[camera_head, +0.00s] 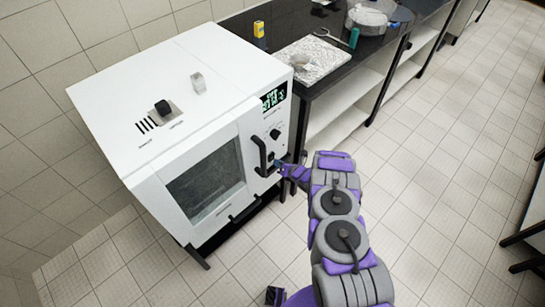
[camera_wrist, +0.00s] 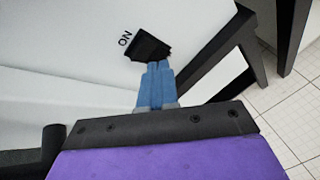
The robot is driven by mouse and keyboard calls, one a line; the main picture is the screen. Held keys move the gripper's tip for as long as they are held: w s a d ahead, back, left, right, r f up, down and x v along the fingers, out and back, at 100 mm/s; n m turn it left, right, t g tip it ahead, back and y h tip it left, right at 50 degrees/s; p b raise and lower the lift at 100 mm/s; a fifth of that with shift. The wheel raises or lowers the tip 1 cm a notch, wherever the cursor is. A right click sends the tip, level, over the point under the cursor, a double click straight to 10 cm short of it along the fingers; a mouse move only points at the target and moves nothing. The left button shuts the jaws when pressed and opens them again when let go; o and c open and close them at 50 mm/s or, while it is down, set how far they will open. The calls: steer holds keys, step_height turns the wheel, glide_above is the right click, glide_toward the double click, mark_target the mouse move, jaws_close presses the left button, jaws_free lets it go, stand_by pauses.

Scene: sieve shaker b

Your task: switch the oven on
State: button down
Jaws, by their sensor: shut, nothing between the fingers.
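The white oven (camera_head: 150,190) stands on a dark stand at the left in the head view, its glass door (camera_head: 208,182) closed. Its front panel carries a lit display (camera_head: 273,97), a dark knob (camera_head: 275,133) and a dark door handle (camera_head: 262,157). In the wrist view a black switch (camera_wrist: 148,45) sits on the white panel beside the letters "ON". My gripper (camera_head: 276,163) is at the panel, right of the handle. Its blue fingers (camera_wrist: 158,70) are together and empty, with the tips at the lower edge of the switch. I cannot tell whether they touch it.
A black counter (camera_head: 310,22) with a speckled board (camera_head: 308,60), a yellow item (camera_head: 258,29) and a green item (camera_head: 353,38) stands behind the oven. A small clear block (camera_head: 198,82) and a black piece (camera_head: 162,107) are on the oven's top.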

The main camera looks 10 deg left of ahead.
steer(key=shift+r, duration=0.15)
steer(key=shift+w+a+r+p, duration=0.15)
steer(key=shift+a+p, duration=0.05)
steer(key=shift+p, duration=0.45)
steer(key=shift+w+a+p, duration=0.25)
steer(key=shift+a+p, duration=0.05)
steer(key=shift+p, duration=0.05)
stand_by(0.6)
stand_by(0.4)
steer(key=shift+s+d+p, duration=0.25)
steer(key=shift+d+p, duration=0.15)
steer(key=shift+p, duration=0.45)
steer(key=shift+s+d, duration=0.15)
steer(key=shift+f, duration=0.2)
steer(key=shift+p, duration=0.3)
